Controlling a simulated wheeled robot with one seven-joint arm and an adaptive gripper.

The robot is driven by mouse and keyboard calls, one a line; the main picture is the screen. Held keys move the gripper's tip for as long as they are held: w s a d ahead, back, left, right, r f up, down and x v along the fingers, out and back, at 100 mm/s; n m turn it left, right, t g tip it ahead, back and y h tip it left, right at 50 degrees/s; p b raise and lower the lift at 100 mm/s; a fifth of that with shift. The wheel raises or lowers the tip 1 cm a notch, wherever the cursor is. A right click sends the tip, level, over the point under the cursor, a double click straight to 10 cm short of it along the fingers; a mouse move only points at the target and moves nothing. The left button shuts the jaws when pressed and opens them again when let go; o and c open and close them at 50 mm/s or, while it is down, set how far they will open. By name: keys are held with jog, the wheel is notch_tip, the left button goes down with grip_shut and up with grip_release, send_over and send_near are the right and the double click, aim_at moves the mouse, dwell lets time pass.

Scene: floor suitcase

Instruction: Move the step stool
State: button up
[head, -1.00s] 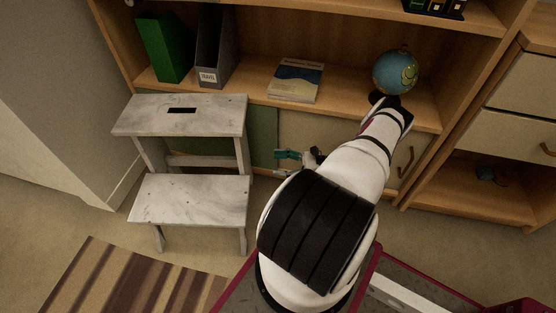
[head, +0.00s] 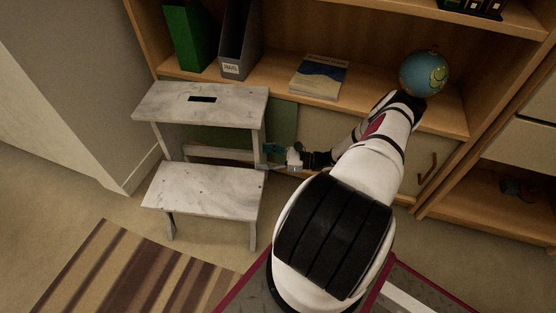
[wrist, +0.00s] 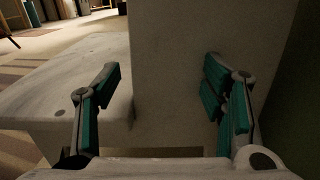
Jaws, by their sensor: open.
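The step stool (head: 200,190) is whitish and worn, with two steps and a slot in its top step (head: 202,99). It stands upright on the floor in front of the bookcase, left of my arm. My gripper (head: 268,158) is at the stool's right side, near its rear leg. In the wrist view, my gripper (wrist: 165,90) is open, with green-padded fingers on either side of a pale upright part of the stool (wrist: 170,75). The lower step (wrist: 60,90) shows behind the left finger. Whether the fingers touch the stool is unclear.
The bookcase shelf behind holds a green binder (head: 187,38), a grey file holder (head: 240,42), a book (head: 319,76) and a globe (head: 424,73). A striped rug (head: 130,275) lies in front. A red-edged suitcase (head: 395,290) is at the lower right. A wall stands left.

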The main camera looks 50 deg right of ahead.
jog(key=shift+x, duration=1.1)
jog(key=shift+c, duration=0.4)
grip_shut()
